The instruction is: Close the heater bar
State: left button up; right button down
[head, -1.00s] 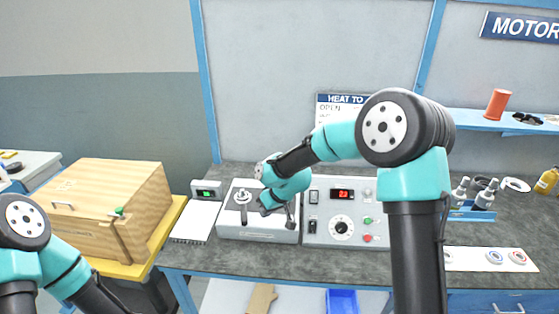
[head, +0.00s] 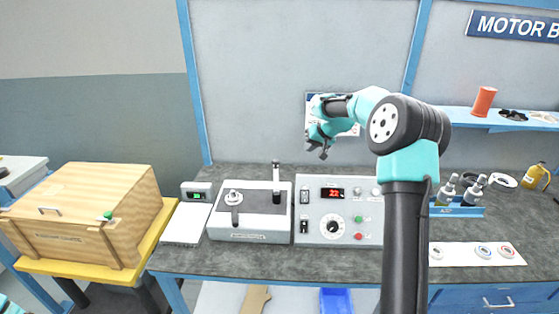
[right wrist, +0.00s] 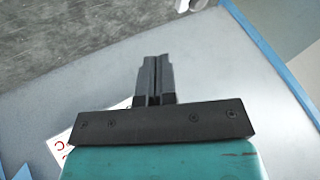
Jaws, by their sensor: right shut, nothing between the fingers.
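A white bench unit (head: 220,230) stands on the grey bench, with a dark top plate. A dark bar with a light tip (head: 276,182) stands upright at the right of its top; it looks like the heater bar in its raised position. A round metal fitting with a dark handle (head: 234,199) sits at the left of the top. My right gripper (head: 323,153) is in the air above and to the right of the bar, apart from it. In the right wrist view its fingers (right wrist: 154,82) are together with nothing between them. My left gripper is out of view.
A control box (head: 366,206) with a lit red display stands right of the unit. A small meter (head: 197,191) and a white pad (head: 184,226) are at its left. A wooden case (head: 92,205) sits on a yellow stand. Bottles (head: 470,192) stand further right.

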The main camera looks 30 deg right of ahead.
aim_at(276, 174)
jog(key=shift+f, duration=0.1)
jog(key=w+a+f, duration=0.6)
jog(key=w+f, duration=0.1)
jog(key=f, duration=0.1)
jog(key=shift+w, duration=0.15)
dwell(0.5)
dwell(0.4)
